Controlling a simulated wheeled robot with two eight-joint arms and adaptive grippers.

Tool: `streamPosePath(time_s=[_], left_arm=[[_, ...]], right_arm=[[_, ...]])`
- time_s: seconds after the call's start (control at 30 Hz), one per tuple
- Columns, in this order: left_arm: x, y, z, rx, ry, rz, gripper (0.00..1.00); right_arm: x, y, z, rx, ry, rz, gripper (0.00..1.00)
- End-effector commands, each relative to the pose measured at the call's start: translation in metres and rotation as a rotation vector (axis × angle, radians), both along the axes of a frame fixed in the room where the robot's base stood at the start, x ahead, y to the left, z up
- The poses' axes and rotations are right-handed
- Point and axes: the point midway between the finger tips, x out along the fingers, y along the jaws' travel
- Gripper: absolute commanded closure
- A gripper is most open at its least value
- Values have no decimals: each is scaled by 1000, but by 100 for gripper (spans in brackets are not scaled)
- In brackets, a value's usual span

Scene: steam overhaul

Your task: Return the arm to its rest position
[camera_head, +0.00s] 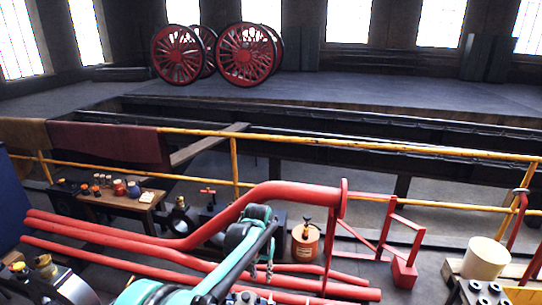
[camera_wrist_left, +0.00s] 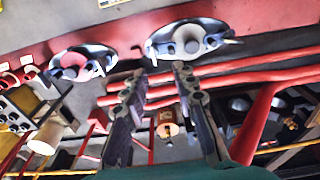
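My left arm (camera_head: 235,262), teal and dark grey, reaches up from the bottom middle of the head view, in front of the red pipes. In the left wrist view my left gripper (camera_wrist_left: 159,69) has its two dark fingers apart, with nothing seen between the tips. The fingertips appear near a silvery rounded fitting (camera_wrist_left: 188,42) by a red surface; whether they touch it I cannot tell. In the head view the fingers are hard to make out against the arm and pipes. My right gripper is not in view.
Red pipes (camera_head: 120,240) cross close around my left arm. An orange can (camera_head: 305,243) stands just right of it. A yellow railing (camera_head: 330,144) runs behind. A small wooden table (camera_head: 130,205) with jars is left; a cream cylinder (camera_head: 485,258) is right. Red wheels (camera_head: 245,55) stand far back.

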Motion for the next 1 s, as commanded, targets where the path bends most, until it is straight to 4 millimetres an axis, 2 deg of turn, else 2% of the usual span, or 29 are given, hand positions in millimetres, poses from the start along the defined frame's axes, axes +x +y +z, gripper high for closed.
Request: streamPosePath(time_s=[0.03, 0.2, 0.4, 0.5, 0.73, 1.0], left_arm=[[-11, 10, 15, -5, -20, 10, 72], [-45, 38, 54, -21, -100, 37, 72], [-91, 68, 87, -35, -193, 69, 72], [-117, 82, 97, -41, -239, 84, 72], [-177, 110, 106, -49, -348, 120, 72], [-241, 134, 91, -51, -471, 160, 72]], right_arm=[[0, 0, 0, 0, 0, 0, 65], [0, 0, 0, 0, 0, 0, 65], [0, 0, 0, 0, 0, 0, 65], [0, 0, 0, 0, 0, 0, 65], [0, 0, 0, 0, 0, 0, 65], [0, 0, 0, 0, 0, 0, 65]])
